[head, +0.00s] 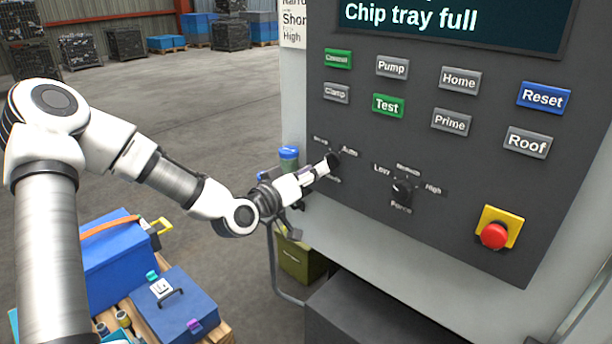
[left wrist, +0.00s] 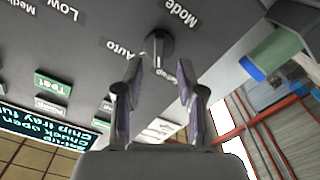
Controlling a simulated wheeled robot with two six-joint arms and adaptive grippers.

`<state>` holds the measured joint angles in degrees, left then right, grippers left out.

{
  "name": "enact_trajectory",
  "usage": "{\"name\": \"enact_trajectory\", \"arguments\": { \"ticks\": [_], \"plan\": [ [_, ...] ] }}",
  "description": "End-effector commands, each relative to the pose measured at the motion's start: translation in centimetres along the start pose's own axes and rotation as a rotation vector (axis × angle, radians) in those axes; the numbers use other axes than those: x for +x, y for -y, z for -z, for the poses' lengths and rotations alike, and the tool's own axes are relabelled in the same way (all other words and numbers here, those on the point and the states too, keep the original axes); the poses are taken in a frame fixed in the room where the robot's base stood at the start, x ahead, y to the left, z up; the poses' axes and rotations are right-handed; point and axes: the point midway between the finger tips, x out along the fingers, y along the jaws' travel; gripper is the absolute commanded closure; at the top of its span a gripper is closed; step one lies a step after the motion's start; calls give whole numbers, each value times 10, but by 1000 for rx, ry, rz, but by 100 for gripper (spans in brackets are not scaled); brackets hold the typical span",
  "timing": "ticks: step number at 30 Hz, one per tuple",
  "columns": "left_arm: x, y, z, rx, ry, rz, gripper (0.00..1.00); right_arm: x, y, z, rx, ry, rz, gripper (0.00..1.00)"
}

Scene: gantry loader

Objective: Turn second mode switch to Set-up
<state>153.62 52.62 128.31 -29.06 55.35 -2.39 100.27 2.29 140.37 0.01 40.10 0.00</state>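The mode switch (head: 333,160) is a dark knob on the grey control panel, with Auto at its upper right. In the left wrist view the knob (left wrist: 158,48) stands between the printed words Auto, Set-up and Mode. Which word it points at I cannot tell for sure. My left gripper (head: 318,172) is right at the knob and partly covers its labels in the head view. In the left wrist view its two fingers (left wrist: 159,72) are apart, one on each side of the knob's line, with nothing clearly pinched. My right gripper is not in view.
A force knob (head: 402,190) with Low and High sits right of the mode switch. Push buttons such as Test (head: 388,105) are above. A red emergency button (head: 495,234) is at the lower right. The display (head: 450,22) reads "Chip tray full". Blue boxes (head: 175,305) stand below left.

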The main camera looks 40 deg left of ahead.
Motion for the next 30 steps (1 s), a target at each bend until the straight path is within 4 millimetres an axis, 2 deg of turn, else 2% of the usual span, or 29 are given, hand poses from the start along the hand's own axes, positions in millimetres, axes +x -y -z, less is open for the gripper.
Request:
{"name": "enact_trajectory", "arguments": {
  "ticks": [3, 9, 26, 28, 30],
  "plan": [
    [-18, 1, 2, -10, -6, 1, 61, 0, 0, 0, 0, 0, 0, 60],
    [-32, 0, 1, -4, -3, -2, 61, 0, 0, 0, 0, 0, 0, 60],
    [-33, 0, -1, 0, 1, -2, 61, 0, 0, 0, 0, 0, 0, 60],
    [-33, 4, -9, -1, 18, 8, 61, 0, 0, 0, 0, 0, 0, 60],
    [-34, 14, -33, 21, 75, 30, 61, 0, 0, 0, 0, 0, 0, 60]
  ]
}}
